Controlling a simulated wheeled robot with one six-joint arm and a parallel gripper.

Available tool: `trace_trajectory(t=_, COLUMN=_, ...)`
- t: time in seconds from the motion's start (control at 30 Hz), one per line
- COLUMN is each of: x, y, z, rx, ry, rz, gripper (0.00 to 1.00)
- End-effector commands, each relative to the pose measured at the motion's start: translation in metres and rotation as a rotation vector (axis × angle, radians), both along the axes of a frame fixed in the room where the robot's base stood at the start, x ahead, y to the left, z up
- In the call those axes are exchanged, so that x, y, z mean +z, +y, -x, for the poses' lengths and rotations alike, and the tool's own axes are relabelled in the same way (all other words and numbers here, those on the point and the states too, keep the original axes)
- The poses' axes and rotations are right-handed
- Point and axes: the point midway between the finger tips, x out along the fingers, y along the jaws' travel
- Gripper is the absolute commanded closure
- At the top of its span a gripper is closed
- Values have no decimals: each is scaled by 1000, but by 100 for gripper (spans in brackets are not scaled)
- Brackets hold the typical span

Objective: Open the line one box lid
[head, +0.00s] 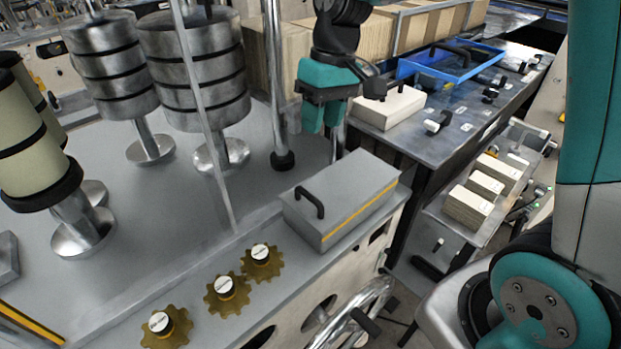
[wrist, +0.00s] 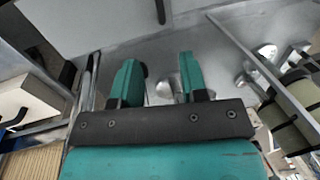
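A grey box with a flat lid (head: 345,190), a black bar handle and a yellow stripe along its front edge sits on the grey machine top. The lid is down. In the wrist view, what looks like the lid (wrist: 110,22) is at the top edge, with part of the black handle (wrist: 161,11). My gripper (head: 324,120) is above and behind the box, apart from it. In the wrist view its two teal fingers (wrist: 160,82) are spread, with nothing between them.
Brass knobs (head: 227,291) line the machine front left of the box. Metal rollers (head: 190,65) and thin posts stand behind. A pale box with a black handle (head: 390,105) and a blue tray (head: 450,62) are on the dark table at right.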

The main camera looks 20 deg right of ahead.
Motion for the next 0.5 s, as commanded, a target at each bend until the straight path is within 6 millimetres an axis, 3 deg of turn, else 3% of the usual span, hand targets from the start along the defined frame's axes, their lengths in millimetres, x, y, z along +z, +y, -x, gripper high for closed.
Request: trace_trajectory(t=0.5, x=-112, y=21, z=9, rx=1, ry=6, rz=1, gripper=60)
